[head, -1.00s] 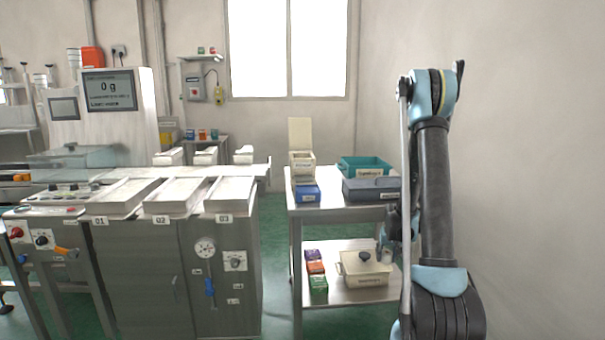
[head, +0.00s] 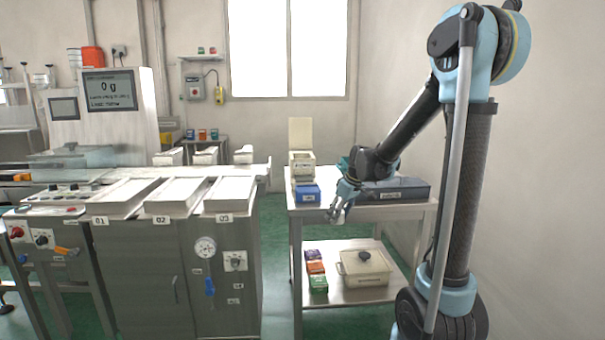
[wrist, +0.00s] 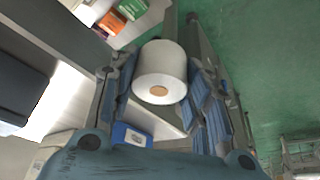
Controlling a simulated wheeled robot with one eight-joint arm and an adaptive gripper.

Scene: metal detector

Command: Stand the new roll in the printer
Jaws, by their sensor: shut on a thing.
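A white paper roll (wrist: 160,62) with a brown core is between the fingers of my gripper (wrist: 160,85) in the wrist view, one finger on each side. In the head view my gripper (head: 339,210) is in front of the upper table's front edge, and the roll is too small there to make out clearly. The cream printer (head: 301,168), its lid (head: 300,133) standing open, is on the upper table at the back left, behind and left of my gripper. The inside of the printer cannot be made out.
A blue box (head: 306,193) stands in front of the printer; it also shows in the wrist view (wrist: 131,136). A grey case (head: 400,190) is on the right of the tabletop. A lidded cream bin (head: 364,268) and several small coloured boxes (head: 316,268) are on the lower shelf.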

